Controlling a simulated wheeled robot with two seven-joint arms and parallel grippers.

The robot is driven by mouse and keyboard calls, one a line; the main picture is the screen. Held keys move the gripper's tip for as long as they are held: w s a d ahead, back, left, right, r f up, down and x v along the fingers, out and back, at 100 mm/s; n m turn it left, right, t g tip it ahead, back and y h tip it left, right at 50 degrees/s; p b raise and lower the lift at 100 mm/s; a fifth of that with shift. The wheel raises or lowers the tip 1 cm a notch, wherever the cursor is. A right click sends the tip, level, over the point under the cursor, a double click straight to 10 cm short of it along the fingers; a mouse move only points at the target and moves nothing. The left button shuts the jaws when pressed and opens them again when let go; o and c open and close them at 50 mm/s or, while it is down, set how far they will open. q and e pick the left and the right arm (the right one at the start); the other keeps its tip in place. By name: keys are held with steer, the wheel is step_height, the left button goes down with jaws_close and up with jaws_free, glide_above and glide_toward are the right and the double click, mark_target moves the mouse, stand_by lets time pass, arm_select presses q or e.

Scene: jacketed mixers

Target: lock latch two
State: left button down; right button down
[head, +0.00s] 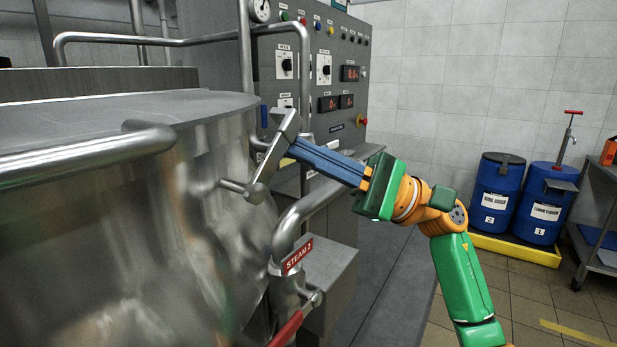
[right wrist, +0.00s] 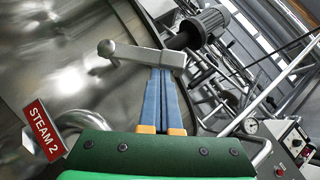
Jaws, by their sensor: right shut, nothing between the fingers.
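A grey metal latch (head: 275,150) with a flat angled arm and a short round bar with a knob (head: 233,187) sits at the right side of the steel vessel (head: 110,125). No number on the latch is readable. The latch also shows in the right wrist view (right wrist: 142,55). My right gripper (head: 296,146) has its blue fingers together with nothing between them. Its tips are at the latch arm, touching or nearly so; they also show in the right wrist view (right wrist: 162,72). My left gripper is not in view.
A pipe with a red "STEAM 2" tag (head: 297,256) and a red-handled valve (head: 287,329) lies below my right gripper. A control panel (head: 335,75) stands behind. Blue drums (head: 496,190) stand on a yellow pallet at the right. The floor between is open.

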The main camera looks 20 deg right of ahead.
steer(key=r+n+g+h+p, duration=0.1)
steer(key=n, duration=0.1)
steer(key=s+a+r+n+g+h+p, duration=0.1)
steer(key=p, duration=0.1)
steer(key=r+n+g+p, duration=0.1)
steer(key=r+n, duration=0.1)
steer(key=shift+s+a+n+h+p, duration=0.3)
steer(key=shift+a+h+p, duration=0.05)
steer(key=shift+h+p, duration=0.05)
steer(key=shift+s+a+r+n+g+h+p, duration=0.3)
steer(key=shift+a+r+n+g+h+p, duration=0.1)
steer(key=shift+n+h+p, duration=0.4)
steer(key=shift+s+a+n+h+p, duration=0.3)
steer(key=shift+a+n+h+p, duration=0.1)
steer(key=shift+n+p, duration=0.15)
glide_toward(292, 120)
steer(key=a, duration=0.1)
steer(key=s+a, duration=0.1)
steer(key=a, duration=0.1)
steer(key=shift+s+a+r, duration=0.1)
steer(key=shift+s+a, duration=0.1)
steer(key=shift+s, duration=0.15)
